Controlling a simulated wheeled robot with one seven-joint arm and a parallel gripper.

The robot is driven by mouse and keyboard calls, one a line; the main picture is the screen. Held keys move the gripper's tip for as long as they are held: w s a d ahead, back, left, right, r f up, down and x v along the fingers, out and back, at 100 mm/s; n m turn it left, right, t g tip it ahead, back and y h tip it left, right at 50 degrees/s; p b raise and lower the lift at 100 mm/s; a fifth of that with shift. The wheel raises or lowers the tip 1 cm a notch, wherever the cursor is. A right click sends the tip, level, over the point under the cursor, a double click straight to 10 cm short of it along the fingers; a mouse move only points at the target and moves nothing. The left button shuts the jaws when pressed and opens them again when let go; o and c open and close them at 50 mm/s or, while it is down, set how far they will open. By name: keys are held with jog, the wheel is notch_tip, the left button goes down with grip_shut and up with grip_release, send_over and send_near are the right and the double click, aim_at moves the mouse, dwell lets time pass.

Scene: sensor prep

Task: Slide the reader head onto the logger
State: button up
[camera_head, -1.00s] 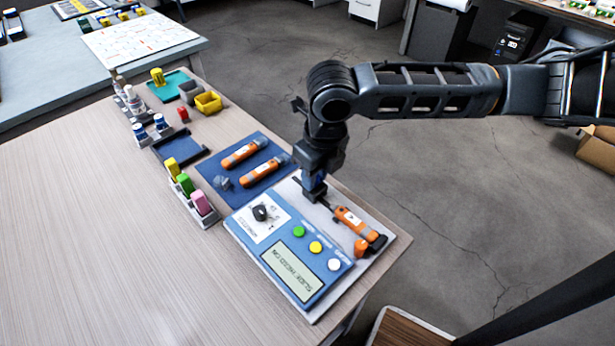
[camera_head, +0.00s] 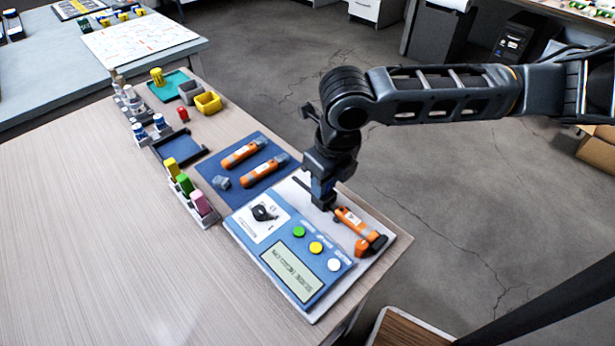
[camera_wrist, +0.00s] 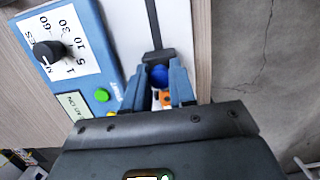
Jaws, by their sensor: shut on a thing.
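The orange logger (camera_head: 352,219) lies on the pale bed of the reader unit (camera_head: 385,222), along its right side. It shows only as a small orange patch between my fingers in the wrist view (camera_wrist: 166,97). My gripper (camera_head: 325,203) is at the logger's far end, over a dark rail (camera_head: 302,185). In the wrist view my gripper (camera_wrist: 158,92) is shut on a rounded blue part, the reader head (camera_wrist: 158,74), between its blue fingers. My fingers hide most of the head. I cannot tell whether it touches the logger.
The unit's blue panel (camera_head: 250,240) has a black knob, several buttons and a display (camera_head: 293,269). Two more orange loggers (camera_head: 243,153) lie on a blue mat (camera_head: 213,168). Bottles, colored blocks and bins stand farther left. The near left table is clear.

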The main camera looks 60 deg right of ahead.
jog(key=shift+s+a, duration=0.25)
jog(key=shift+s, duration=0.6)
jog(key=o, duration=0.7)
notch_tip(320, 180, up, 7)
jog(key=p, duration=0.5)
dwell(0.6)
dwell(0.4)
